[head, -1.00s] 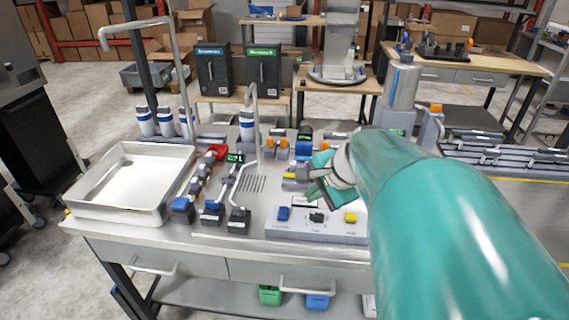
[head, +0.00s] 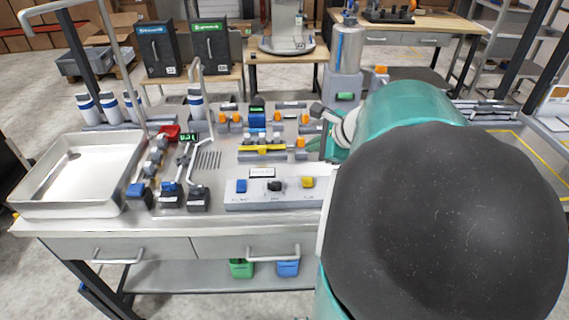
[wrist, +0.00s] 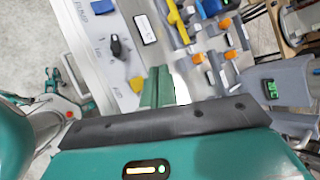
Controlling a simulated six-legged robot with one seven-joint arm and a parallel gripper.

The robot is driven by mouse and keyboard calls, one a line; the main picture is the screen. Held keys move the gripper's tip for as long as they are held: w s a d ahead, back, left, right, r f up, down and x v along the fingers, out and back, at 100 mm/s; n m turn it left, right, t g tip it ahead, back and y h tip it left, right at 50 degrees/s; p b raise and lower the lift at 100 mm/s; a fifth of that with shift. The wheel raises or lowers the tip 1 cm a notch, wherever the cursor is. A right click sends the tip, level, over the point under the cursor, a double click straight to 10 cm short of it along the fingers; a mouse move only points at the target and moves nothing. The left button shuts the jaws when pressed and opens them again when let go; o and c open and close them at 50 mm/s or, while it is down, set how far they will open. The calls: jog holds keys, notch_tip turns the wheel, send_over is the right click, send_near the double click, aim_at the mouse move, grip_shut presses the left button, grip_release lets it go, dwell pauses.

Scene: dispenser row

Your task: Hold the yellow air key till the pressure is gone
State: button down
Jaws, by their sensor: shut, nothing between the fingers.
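The yellow key (head: 307,182) sits at the right end of a low grey panel (head: 245,205), beside a black knob (head: 274,186) and a blue key (head: 241,186). A white display strip (head: 262,173) on the panel is too small to read.
A yellow bar (head: 262,150) and several orange-capped fittings stand behind the panel. Several black-based levers (head: 170,195) stand left of it, then a steel tray (head: 80,170). A metal cylinder (head: 346,50) stands at the back right. Bare table lies along the front edge.

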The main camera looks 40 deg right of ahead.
aim_at(311, 183)
jog(key=shift+f, duration=4.2)
jog(key=shift+f, duration=0.4)
jog(key=shift+f, duration=0.5)
dwell(1.1)
jog(key=shift+r, duration=0.95)
jog(key=shift+r, duration=2.5)
